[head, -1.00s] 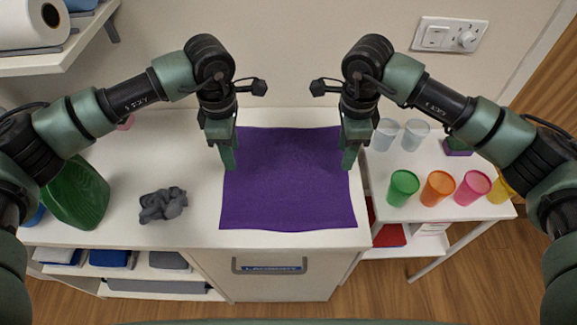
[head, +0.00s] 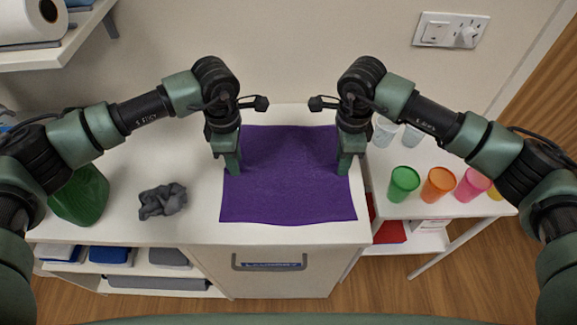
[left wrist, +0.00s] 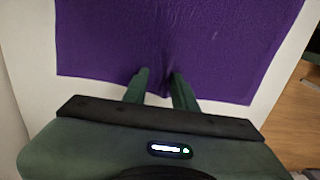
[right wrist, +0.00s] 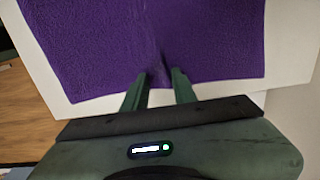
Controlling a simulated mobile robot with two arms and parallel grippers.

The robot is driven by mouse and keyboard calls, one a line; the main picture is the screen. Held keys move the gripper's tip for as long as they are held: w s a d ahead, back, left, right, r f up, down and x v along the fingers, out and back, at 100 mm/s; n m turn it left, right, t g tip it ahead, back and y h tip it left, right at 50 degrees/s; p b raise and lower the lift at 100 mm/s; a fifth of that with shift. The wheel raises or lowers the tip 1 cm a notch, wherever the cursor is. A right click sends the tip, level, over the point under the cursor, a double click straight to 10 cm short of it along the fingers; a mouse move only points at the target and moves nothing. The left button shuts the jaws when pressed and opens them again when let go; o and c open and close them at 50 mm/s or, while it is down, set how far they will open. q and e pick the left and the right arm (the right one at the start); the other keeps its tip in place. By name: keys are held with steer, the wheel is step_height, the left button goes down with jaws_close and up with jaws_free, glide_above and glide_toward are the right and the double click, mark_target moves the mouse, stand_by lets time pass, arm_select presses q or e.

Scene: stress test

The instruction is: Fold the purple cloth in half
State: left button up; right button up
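The purple cloth (head: 288,185) lies spread nearly flat on the white counter. My left gripper (head: 232,168) is at its left edge and my right gripper (head: 345,168) at its right edge, both about midway along the sides. In the left wrist view, the fingers (left wrist: 157,76) are shut on a small bunched ridge of the cloth (left wrist: 180,35) at its edge. In the right wrist view, the fingers (right wrist: 159,76) likewise pinch a ridge of the cloth (right wrist: 150,35), with creases running inward. The fingers hide part of each pinched edge.
A lower side table at right holds several cups, including a green cup (head: 403,184) and an orange cup (head: 438,185). A drawer handle (head: 269,263) is below the front edge.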

arm_select(q)
jaws_close()
arm_select(e)
jaws_close()
